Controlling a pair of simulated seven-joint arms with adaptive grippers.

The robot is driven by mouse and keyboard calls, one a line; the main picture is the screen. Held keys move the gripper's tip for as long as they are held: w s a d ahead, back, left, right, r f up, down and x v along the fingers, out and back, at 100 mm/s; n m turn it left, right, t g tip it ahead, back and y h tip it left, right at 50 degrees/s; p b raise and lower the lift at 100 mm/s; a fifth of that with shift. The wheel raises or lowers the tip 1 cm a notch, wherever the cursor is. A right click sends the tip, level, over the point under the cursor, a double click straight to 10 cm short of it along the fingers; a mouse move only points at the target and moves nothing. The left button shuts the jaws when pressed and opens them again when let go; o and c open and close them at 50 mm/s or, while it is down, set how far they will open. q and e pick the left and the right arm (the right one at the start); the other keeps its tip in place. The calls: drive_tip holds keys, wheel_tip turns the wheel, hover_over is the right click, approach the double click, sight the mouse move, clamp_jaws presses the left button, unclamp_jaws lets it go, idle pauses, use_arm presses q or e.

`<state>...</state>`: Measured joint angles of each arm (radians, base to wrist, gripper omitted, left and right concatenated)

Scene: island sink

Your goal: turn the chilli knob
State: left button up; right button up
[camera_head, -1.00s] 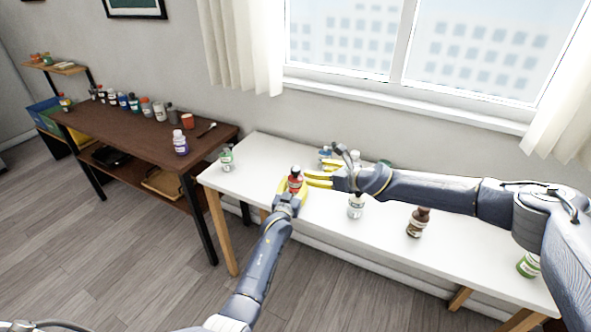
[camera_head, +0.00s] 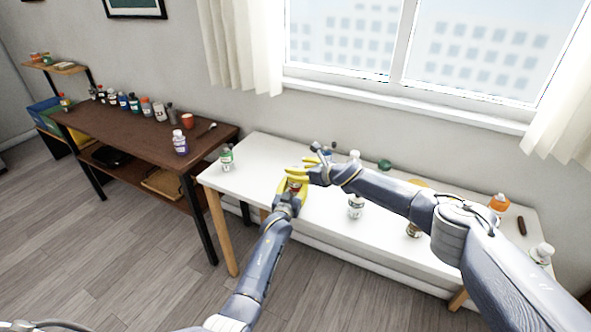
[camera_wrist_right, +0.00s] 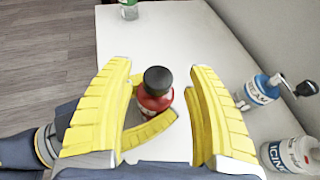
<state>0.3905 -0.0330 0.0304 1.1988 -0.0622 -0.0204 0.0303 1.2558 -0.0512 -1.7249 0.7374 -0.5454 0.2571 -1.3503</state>
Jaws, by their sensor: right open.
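A small red bottle (camera_head: 294,184) with a black knob on top stands on the white table; I take it for the chilli. In the right wrist view the black knob (camera_wrist_right: 158,80) shows clearly above the red body (camera_wrist_right: 152,102), but its label is not readable. My left gripper (camera_head: 291,187) has its yellow fingers around the bottle's body and appears shut on it. My right gripper (camera_head: 303,168) is open at the top of the bottle. In the wrist view its fingers (camera_wrist_right: 160,68) lie either side of the knob, with gaps.
The white table (camera_head: 260,155) also bears a green-labelled bottle (camera_head: 226,157) at left and a clear bottle (camera_head: 355,206). Cream (camera_wrist_right: 258,90) and icing (camera_wrist_right: 288,155) bottles stand close right of my right gripper. A brown table (camera_head: 145,135) with several bottles is further left.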

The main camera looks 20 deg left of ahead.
drive_tip(key=shift+x, duration=0.85)
drive_tip(key=shift+o, duration=0.2)
drive_tip(key=c, duration=1.3)
